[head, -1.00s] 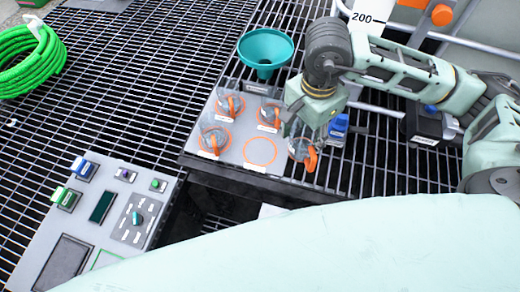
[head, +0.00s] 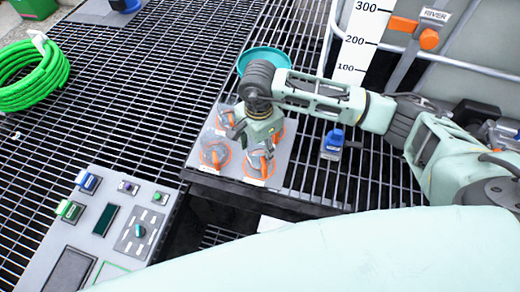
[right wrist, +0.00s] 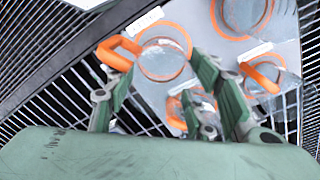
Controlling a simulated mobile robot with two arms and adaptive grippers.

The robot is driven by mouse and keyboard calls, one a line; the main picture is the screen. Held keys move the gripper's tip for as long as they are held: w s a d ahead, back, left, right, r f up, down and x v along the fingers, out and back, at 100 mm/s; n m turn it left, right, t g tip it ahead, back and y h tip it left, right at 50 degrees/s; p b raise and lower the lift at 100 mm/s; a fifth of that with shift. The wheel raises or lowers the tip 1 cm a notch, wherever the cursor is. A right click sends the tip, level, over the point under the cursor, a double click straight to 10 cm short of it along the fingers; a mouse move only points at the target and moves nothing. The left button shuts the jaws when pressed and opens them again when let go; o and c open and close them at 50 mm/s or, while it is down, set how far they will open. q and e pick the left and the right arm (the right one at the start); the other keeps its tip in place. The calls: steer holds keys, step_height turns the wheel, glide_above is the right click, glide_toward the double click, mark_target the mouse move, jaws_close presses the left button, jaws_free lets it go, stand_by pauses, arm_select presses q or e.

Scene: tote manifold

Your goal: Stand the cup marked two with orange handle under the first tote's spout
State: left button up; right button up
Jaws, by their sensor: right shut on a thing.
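My right gripper (head: 259,148) is over the near right part of a grey board. In the right wrist view its fingers (right wrist: 162,78) are on either side of a clear cup with an orange handle (right wrist: 162,60). I take them as shut on it, at an orange ring. The same cup shows low under the gripper in the head view (head: 257,166). Its mark is not readable. I cannot tell whether it rests on the board. Other orange-handled cups stand near left (head: 214,155), far left (head: 225,118) and far right (right wrist: 188,107). My left gripper is out of view. I cannot identify the first tote's spout.
The grey board (head: 235,178) lies on a dark grating. A teal funnel (head: 262,55) is behind the gripper. A blue-topped part (head: 332,143) stands right of the board. A tote with a scale strip (head: 358,42) is behind my arm. A control panel (head: 115,225) is near left.

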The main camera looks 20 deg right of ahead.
mark_target(260, 153)
step_height(260, 153, down, 3)
steer(key=shift+f+p, duration=0.1)
steer(key=shift+p, duration=0.5)
steer(key=shift+f+b, duration=0.4)
steer(key=o, duration=1.2)
steer(key=shift+r, duration=0.1)
steer(key=shift+c, duration=0.2)
